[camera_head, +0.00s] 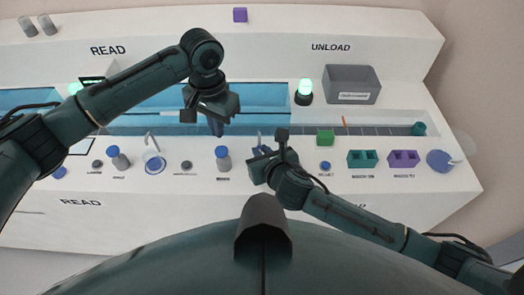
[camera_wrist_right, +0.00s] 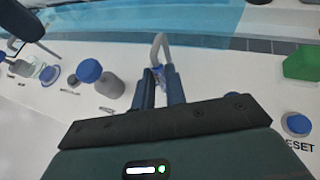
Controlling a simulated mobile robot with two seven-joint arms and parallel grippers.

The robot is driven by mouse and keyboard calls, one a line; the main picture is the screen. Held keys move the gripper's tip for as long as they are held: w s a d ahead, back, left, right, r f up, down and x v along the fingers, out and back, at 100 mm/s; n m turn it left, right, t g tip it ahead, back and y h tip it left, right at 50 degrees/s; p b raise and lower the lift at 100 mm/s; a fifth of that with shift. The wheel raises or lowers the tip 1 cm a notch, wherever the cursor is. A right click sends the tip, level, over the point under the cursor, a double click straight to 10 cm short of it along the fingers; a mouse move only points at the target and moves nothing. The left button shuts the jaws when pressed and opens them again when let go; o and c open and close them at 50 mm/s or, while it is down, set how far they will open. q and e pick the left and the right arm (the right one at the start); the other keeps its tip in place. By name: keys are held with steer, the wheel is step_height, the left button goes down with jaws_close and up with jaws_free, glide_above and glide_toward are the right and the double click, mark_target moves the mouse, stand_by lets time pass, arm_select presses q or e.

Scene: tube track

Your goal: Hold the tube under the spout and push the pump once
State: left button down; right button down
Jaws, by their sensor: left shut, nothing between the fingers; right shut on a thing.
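My right gripper (camera_head: 258,150) is shut on a small tube (camera_wrist_right: 160,76), mostly hidden between the fingers (camera_wrist_right: 160,90). A grey curved spout (camera_wrist_right: 160,45) rises right at the fingertips in the right wrist view; I cannot tell if the tube's mouth lines up with it. Left of the right gripper stands a grey bottle-like pump with a blue top (camera_head: 222,153), also in the right wrist view (camera_wrist_right: 88,71). My left gripper (camera_head: 216,128) is shut and empty, above and behind this pump, apart from it in the picture.
A similar blue-topped bottle (camera_head: 118,158) and a spout over a dish (camera_head: 153,161) stand further left. A green block (camera_head: 325,138), blue reset button (camera_head: 325,166), teal rack (camera_head: 362,159) and purple rack (camera_head: 403,159) are to the right. A grey bin (camera_head: 351,84) stands behind.

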arm_select(q)
steer(key=shift+r, duration=0.1)
